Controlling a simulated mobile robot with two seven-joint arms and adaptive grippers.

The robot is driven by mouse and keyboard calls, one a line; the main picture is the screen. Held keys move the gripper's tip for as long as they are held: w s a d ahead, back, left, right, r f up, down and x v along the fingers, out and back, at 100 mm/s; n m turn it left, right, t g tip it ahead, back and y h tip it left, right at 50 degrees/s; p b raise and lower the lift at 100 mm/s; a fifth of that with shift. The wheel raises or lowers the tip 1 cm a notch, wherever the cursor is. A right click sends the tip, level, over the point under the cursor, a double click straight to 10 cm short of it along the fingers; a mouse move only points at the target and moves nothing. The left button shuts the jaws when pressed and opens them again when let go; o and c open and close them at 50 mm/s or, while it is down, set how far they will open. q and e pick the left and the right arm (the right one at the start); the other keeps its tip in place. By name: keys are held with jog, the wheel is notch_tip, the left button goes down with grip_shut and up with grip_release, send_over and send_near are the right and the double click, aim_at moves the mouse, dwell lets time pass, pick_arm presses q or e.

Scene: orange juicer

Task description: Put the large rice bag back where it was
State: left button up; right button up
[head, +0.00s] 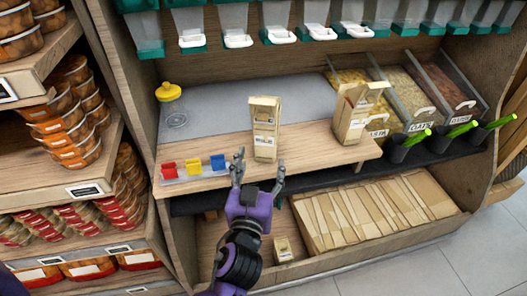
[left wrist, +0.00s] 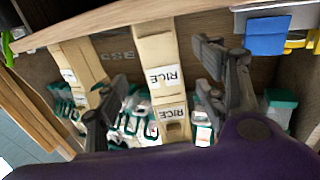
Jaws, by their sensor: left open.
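A tall tan paper rice bag (head: 265,128) stands upright near the front edge of the wooden counter. It also shows in the left wrist view (left wrist: 157,50), with RICE labels, between and beyond my fingers. A wider tan bag (head: 352,118) with an angled top stands to its right on the counter; it shows at the left of the wrist view (left wrist: 80,62). My left gripper (head: 260,166) is open and empty, just in front of the counter edge and below the tall bag. Its fingers (left wrist: 162,68) appear apart from the bag. My right gripper is not seen.
A small bag (head: 283,249) sits in the lower bin beside a box of folded paper bags (head: 375,212). Red, yellow and blue clips (head: 194,167) are left of the tall bag. A yellow-topped item (head: 168,92) stands behind. Grain bins (head: 412,95) are at the right; dispensers hang above.

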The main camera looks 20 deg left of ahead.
pick_arm(q)
jog(key=shift+s+d, duration=0.1)
jog(key=shift+s, duration=0.5)
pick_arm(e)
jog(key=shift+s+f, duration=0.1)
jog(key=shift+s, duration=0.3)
pick_arm(q)
jog(key=s+a+f+m+g+h, duration=0.25)
jog(key=s+f+g, duration=0.35)
jog(key=s+f, duration=1.45)
jog(key=s+f+g, duration=0.2)
jog(key=s+f, duration=0.2)
jog(key=s, duration=0.6)
jog(key=s+f+g+h, duration=0.1)
jog(key=s+f+g, duration=0.2)
jog(key=s, duration=0.8)
jog(key=shift+a+f, duration=0.2)
jog(key=shift+f, duration=0.25)
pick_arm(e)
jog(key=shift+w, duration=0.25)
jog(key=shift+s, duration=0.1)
